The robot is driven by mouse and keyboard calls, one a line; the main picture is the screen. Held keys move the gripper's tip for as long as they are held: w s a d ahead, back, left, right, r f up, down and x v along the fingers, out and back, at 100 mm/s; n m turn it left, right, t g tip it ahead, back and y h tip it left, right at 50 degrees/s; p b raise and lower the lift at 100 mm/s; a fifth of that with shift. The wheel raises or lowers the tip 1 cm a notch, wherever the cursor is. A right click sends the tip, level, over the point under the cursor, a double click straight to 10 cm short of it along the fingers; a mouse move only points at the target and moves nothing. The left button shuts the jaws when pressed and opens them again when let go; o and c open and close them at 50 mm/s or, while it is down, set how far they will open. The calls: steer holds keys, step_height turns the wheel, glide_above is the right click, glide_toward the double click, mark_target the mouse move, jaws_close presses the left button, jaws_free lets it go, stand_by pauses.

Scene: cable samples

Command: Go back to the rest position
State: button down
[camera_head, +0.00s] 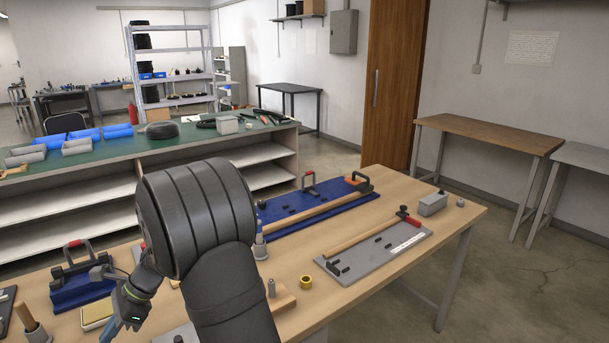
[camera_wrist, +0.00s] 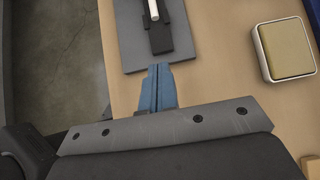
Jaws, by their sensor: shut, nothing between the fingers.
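My gripper (camera_wrist: 157,84) shows in the wrist view as two blue fingers pressed together, with nothing between them. It is over the wooden table (camera_wrist: 215,40), close to a grey plate (camera_wrist: 128,50) that bears a black holder (camera_wrist: 168,35) with a white rod (camera_wrist: 154,10). In the head view my gripper (camera_head: 108,333) is at the lower left, low over the front part of the table (camera_head: 400,280). My dark arm hides the middle of the table there.
A yellow-topped pad (camera_wrist: 286,48) lies right of my gripper. A green-topped bench (camera_head: 200,138) stands behind. Open floor (camera_head: 530,280) lies right of the table.

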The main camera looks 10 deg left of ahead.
steer(key=x, duration=0.9)
steer(key=shift+s+f, duration=0.15)
steer(key=shift+f, duration=0.05)
steer(key=s+a, duration=0.3)
steer(key=shift+a+f, duration=0.15)
steer(key=shift+f, duration=0.05)
steer(key=shift+w+d, duration=0.25)
